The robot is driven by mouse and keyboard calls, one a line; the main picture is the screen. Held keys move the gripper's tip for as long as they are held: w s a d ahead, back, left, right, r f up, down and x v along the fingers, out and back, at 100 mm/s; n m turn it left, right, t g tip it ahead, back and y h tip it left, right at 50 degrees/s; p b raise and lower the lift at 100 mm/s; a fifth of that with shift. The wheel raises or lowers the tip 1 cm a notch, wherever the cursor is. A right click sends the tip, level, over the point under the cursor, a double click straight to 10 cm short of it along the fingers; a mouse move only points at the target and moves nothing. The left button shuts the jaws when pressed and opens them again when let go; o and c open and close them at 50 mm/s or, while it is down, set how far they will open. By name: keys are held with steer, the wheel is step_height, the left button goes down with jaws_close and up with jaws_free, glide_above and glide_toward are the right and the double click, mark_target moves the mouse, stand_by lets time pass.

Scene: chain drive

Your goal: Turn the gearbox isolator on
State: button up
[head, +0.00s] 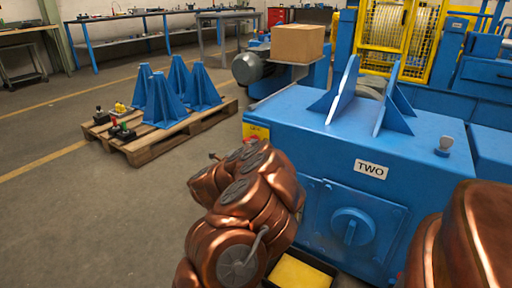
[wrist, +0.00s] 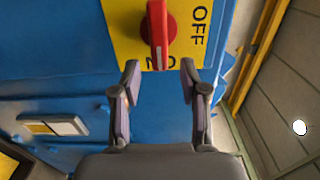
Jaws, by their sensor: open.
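The isolator is a red rotary knob (wrist: 158,36) on a yellow plate (wrist: 122,38), fixed to a blue face. The knob's grip bar runs up and down in the wrist view. The word OFF is printed to its right, and another label below it is partly hidden. My gripper (wrist: 160,82) is open and empty. Its fingertips are apart, one on each side just below the knob in the picture, and I see no contact. In the head view the yellow plate (head: 256,132) shows at the left end of the blue housing; my arm hides the gripper there.
The blue housing (head: 360,135) carries a TWO label, a round blue handle (head: 353,227) and upright fins. A pallet (head: 160,143) with blue stands and small switches sits at the left. A cardboard box (head: 298,43) stands behind.

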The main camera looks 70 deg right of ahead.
steer(key=v, duration=0.8)
steer(key=shift+a, duration=0.1)
stand_by(0.4)
